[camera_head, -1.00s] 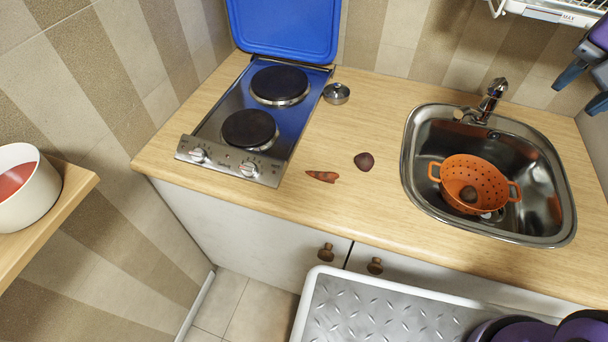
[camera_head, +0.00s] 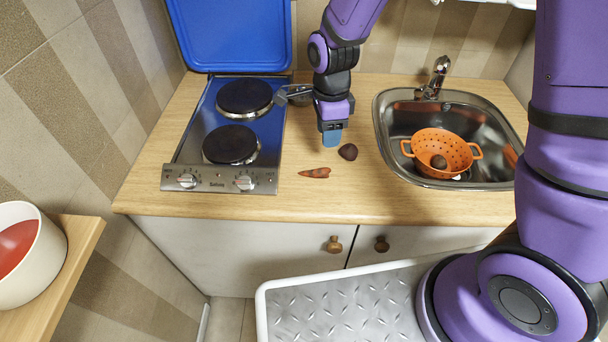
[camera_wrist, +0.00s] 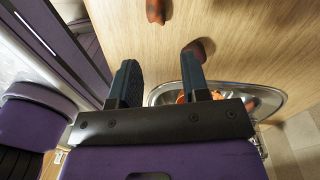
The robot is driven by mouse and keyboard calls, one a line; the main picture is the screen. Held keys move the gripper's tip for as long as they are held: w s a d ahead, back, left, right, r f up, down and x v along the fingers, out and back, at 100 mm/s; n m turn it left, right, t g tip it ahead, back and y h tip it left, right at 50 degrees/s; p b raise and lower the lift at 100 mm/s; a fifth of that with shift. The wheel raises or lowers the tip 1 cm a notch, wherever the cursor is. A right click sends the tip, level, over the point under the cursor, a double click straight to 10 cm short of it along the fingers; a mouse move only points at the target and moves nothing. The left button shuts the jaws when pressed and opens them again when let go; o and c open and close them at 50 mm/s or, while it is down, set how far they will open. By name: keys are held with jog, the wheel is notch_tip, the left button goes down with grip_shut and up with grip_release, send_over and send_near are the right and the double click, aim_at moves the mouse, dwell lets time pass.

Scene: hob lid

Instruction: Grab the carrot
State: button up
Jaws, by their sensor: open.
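The carrot (camera_head: 315,172) is a small orange-brown tapered piece lying on the wooden counter, right of the hob's front corner. In the wrist view the carrot (camera_wrist: 156,10) shows at the top edge, partly cut off. My gripper (camera_head: 332,138) is above the counter, behind and slightly right of the carrot, pointing down. In the wrist view my gripper's two fingers (camera_wrist: 160,82) stand apart with nothing between them. The carrot lies beyond the fingertips, apart from them.
A dark brown round item (camera_head: 348,152) lies right beside my gripper. The hob (camera_head: 211,176) with its raised blue lid (camera_head: 232,35) is left. The sink (camera_head: 384,118) holds an orange colander (camera_head: 440,145) with a brown item inside. A white pot (camera_head: 30,262) stands on a shelf at lower left.

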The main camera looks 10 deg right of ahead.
send_over(325, 169)
jog(key=w, duration=0.1)
notch_tip(325, 169, down, 5)
jog(key=shift+f, duration=0.1)
jog(key=shift+s+f, duration=0.2)
jog(key=shift+f, duration=1.25)
jog(key=shift+s+f, duration=0.2)
jog(key=shift+f, duration=1.25)
jog(key=c, duration=0.7)
